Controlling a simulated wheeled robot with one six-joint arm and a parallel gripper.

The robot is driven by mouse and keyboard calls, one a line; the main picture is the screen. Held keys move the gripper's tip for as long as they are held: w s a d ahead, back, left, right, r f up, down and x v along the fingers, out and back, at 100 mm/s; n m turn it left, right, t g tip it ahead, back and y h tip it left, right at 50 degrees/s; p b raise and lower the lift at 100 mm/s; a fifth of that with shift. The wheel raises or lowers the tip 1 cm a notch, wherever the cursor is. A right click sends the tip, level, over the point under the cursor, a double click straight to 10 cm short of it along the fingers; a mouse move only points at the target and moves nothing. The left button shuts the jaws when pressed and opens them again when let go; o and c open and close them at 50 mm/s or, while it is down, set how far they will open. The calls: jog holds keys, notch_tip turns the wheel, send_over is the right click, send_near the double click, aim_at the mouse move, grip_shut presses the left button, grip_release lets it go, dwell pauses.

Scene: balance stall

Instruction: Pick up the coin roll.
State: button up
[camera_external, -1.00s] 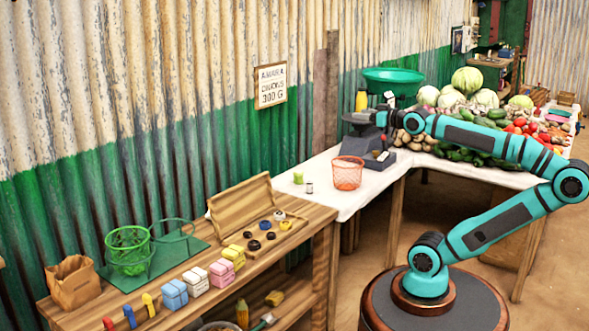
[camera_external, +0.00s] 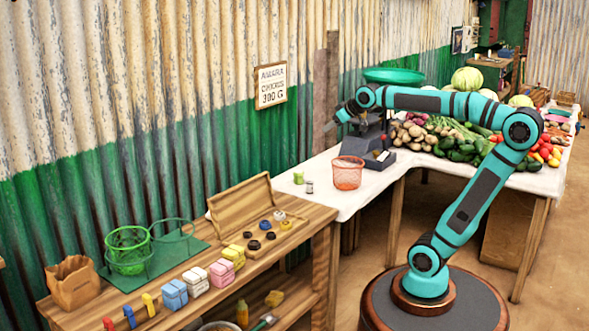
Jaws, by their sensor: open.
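A small pale grey cylinder (camera_external: 309,187) stands upright on the white-topped table and may be the coin roll; it is too small to be sure. A short green cylinder (camera_external: 298,177) stands just left of it. My gripper (camera_external: 329,128) is open, small in the picture, and hangs in the air above and to the right of both cylinders, clear of them. It points down and to the left in front of the corrugated wall. I see nothing between its fingers.
An orange mesh basket (camera_external: 348,174) stands right of the cylinders, with a dark scale (camera_external: 362,158) behind it. Vegetables are heaped at the right. The lower wooden bench (camera_external: 290,250) holds an open wooden box (camera_external: 240,207), coloured blocks and a green wire basket (camera_external: 128,251).

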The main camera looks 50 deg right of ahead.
aim_at(310, 182)
jog(key=w+d+f+n+g, duration=0.1)
jog(key=w+d+f+g, duration=0.1)
jog(key=w+f+g, duration=0.9)
jog(key=shift+t, duration=0.6)
jog(key=f, duration=0.8)
jog(key=w+f, duration=0.1)
jog(key=f, duration=0.3)
jog(key=shift+d+f, duration=0.15)
jog(key=shift+d, duration=0.05)
jog(key=shift+d+f, duration=0.15)
jog(key=shift+f, duration=2.45)
jog(key=shift+s, duration=0.1)
grip_shut()
